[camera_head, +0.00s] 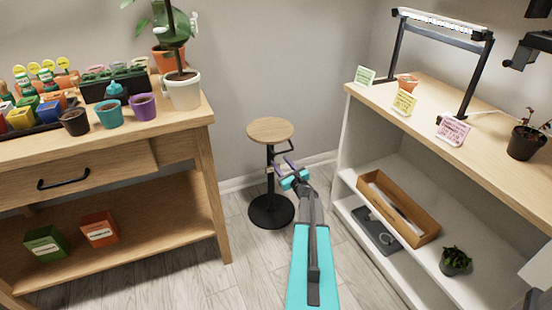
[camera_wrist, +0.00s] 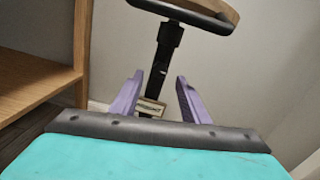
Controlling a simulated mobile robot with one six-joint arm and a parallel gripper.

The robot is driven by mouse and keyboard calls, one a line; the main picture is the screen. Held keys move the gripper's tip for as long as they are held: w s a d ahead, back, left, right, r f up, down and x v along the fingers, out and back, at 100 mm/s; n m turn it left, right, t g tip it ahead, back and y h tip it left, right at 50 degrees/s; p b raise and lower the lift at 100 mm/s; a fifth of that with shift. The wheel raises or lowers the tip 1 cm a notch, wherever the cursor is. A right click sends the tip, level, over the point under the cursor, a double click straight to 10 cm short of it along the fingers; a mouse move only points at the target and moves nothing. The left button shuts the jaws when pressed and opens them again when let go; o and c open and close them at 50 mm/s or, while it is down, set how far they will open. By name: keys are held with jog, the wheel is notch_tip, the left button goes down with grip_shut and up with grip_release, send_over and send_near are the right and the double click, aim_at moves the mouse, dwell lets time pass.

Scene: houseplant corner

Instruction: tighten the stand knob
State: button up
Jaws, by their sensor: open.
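The stand (camera_head: 271,207) has a round wooden top (camera_head: 270,130), a black post and a round black base on the floor between the table and the shelf. The post also shows in the wrist view (camera_wrist: 163,62), with the top's underside above. A small metallic knob or clamp piece (camera_wrist: 150,107) sits low on the post and appears between my fingers. My gripper (camera_head: 281,165) is open, with two purple fingers in the wrist view (camera_wrist: 156,98). The fingers stand on either side of the knob's line of sight; I cannot tell whether they touch it.
A wooden table (camera_head: 180,142) with pots and seed boxes stands left. A white shelf unit with a wooden top (camera_head: 490,130) stands right, holding a lamp (camera_head: 440,22) and a cardboard box (camera_head: 398,205). The wall is behind the stand. Floor (camera_head: 240,275) is open in front.

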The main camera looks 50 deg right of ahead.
jog(key=shift+x, duration=2.7)
jog(key=c, duration=1)
jog(key=shift+d, duration=0.1)
